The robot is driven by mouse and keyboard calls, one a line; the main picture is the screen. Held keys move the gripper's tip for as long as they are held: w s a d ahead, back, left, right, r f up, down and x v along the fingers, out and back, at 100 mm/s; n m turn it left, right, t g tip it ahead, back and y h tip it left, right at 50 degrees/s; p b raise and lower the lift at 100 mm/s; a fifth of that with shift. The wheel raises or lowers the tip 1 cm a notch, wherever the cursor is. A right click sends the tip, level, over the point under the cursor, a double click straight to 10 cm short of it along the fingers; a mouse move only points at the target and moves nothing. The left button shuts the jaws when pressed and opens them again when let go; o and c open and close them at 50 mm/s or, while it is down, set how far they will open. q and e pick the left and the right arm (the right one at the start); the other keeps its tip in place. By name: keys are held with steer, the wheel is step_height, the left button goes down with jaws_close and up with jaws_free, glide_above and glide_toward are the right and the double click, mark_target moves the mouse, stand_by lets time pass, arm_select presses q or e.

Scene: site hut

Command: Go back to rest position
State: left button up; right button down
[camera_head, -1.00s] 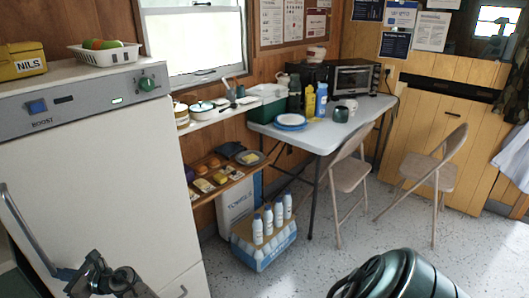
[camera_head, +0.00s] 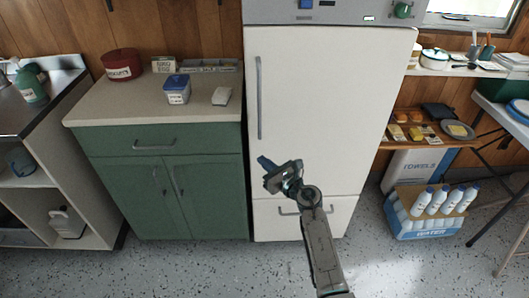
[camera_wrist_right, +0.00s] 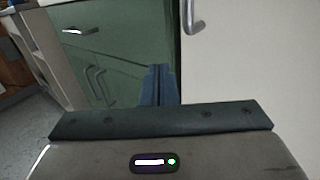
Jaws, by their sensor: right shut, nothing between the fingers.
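My right gripper (camera_head: 267,164) shows in the head view, in front of the lower part of the white fridge (camera_head: 300,110). Its arm reaches up from the bottom edge of the picture. In the right wrist view its fingers (camera_wrist_right: 159,82) are together with nothing between them. They point toward the green cabinet (camera_wrist_right: 135,50) and the edge of the fridge, apart from both as far as I can tell. My left gripper is not in view.
The green cabinet (camera_head: 165,195) left of the fridge bears a red tin (camera_head: 122,65), a blue-lidded tub (camera_head: 177,90) and a tray. A water-bottle crate (camera_head: 430,212) stands on the floor at right, beside a table leg. The speckled floor (camera_head: 190,270) in front is clear.

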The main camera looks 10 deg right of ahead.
steer(key=s+d+f+m+g+h+p, duration=0.1)
steer(key=s+d+f+m+h, duration=0.3)
steer(key=s+f+m, duration=0.6)
steer(key=s+d+f+m+g+h+p, duration=0.1)
steer(key=s+d+f+m+h, duration=0.3)
steer(key=d+f+m, duration=0.55)
steer(key=s+d+f+m+g+h+p, duration=0.1)
steer(key=s+d+f+m+g+h, duration=0.1)
steer(key=s+f+m, duration=0.85)
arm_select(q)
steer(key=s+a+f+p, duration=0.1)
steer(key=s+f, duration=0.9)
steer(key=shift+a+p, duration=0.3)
arm_select(e)
steer(key=s+d+f+m+g, duration=0.2)
steer(key=s+f, duration=0.4)
steer(key=s, duration=0.4)
steer(key=s+d+f+m+g, duration=0.2)
steer(key=s+f+m+g, duration=0.2)
steer(key=s, duration=0.7)
steer(key=s+d+f+m+g, duration=0.3)
steer(key=s+f+m, duration=0.3)
steer(key=s+f, duration=0.2)
steer(key=shift+s+g, duration=0.4)
steer(key=shift+s, duration=0.85)
